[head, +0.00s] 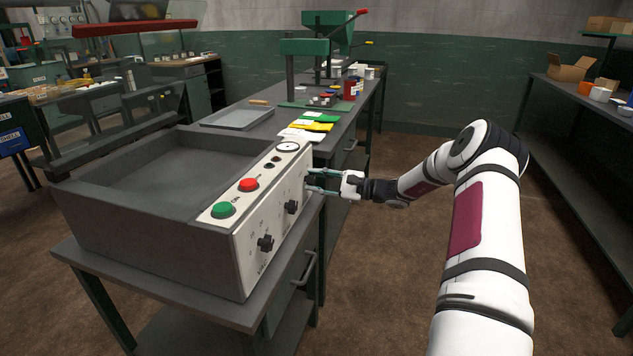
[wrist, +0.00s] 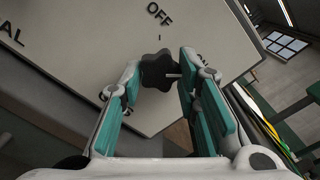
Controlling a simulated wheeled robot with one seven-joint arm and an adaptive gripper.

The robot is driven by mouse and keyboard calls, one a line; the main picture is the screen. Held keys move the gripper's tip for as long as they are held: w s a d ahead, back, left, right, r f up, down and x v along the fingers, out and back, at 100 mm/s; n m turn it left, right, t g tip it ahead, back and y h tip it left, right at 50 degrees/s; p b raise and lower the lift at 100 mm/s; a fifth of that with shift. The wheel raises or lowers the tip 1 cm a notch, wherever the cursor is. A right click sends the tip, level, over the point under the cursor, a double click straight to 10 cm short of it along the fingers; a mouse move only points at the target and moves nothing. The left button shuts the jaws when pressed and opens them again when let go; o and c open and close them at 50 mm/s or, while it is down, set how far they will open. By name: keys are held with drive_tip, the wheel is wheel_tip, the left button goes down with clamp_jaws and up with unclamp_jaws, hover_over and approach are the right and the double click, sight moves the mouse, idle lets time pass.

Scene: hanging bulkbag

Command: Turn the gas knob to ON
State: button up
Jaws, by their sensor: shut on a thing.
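The gas knob (wrist: 155,68) is a black lobed knob on the pale front panel (wrist: 90,40), seen in the wrist view with a light pointer mark towards its right side. The word OFF stands above it; another label is partly hidden behind the left finger. My gripper (head: 318,182) reaches the far end of the panel in the head view, with its green-padded fingers shut on the knob, one on each side. The knob is mostly hidden by the fingers in the head view.
Two other black knobs (head: 265,243) (head: 291,207) sit on the same panel. A green button (head: 223,209), a red button (head: 248,185) and a gauge (head: 288,146) are on top. A drawer handle (head: 305,268) sticks out below. The floor right of the bench is clear.

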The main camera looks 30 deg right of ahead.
drive_tip(key=o, duration=1.2)
drive_tip(key=shift+c, duration=0.2)
drive_tip(key=v, duration=1.2)
